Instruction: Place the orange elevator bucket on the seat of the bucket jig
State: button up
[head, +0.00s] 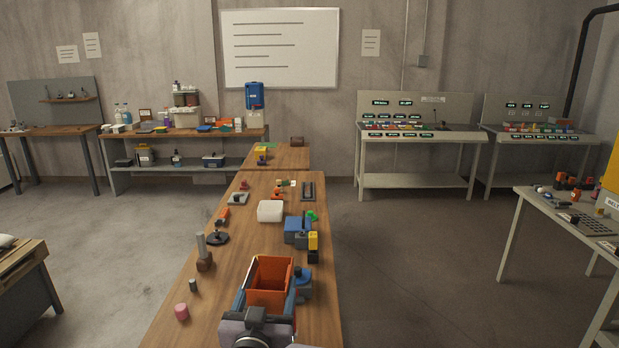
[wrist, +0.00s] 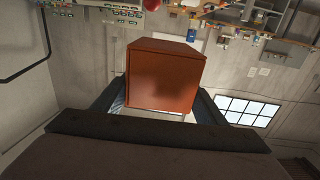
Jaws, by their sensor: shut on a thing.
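The orange elevator bucket (head: 270,270) is at the near end of the long wooden table in the head view, its open top showing. My gripper (head: 265,297) is shut on it, with a finger on each side. In the wrist view the bucket (wrist: 165,75) sits between the dark fingers of my gripper (wrist: 160,100), and a flat orange face fills the gap. I cannot tell from the head view whether the bucket is clear of the table. I cannot pick out the bucket jig or its seat for certain; a blue device (head: 297,231) stands just beyond the bucket.
A blue round-topped part (head: 302,279) shows close at the bucket's right. A white box (head: 270,211), a black-based stand (head: 217,238), a brown-based post (head: 204,260) and a pink cylinder (head: 181,312) stand on the table.

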jog(key=w+d+f+b, duration=0.1)
jog(key=d+f, duration=0.1)
jog(key=d, duration=0.4)
jog(key=w+d+f+b, duration=0.1)
jog(key=w+d+f, duration=0.1)
jog(key=d, duration=0.3)
jog(key=s+d+f+b, duration=0.1)
jog(key=s+d+f, duration=0.2)
jog(key=f, duration=0.4)
jog(key=s+d+f+b, duration=0.1)
jog(key=s+d+f, duration=0.2)
jog(key=d+f, duration=0.2)
jog(key=s+d+f+y, duration=0.1)
jog(key=d+f, duration=0.3)
jog(key=f, duration=0.5)
jog(key=shift+s+d+f+n+b, duration=0.25)
jog(key=shift+s+n+b, duration=0.15)
jog(key=shift+s, duration=0.5)
jog(key=d, duration=0.7)
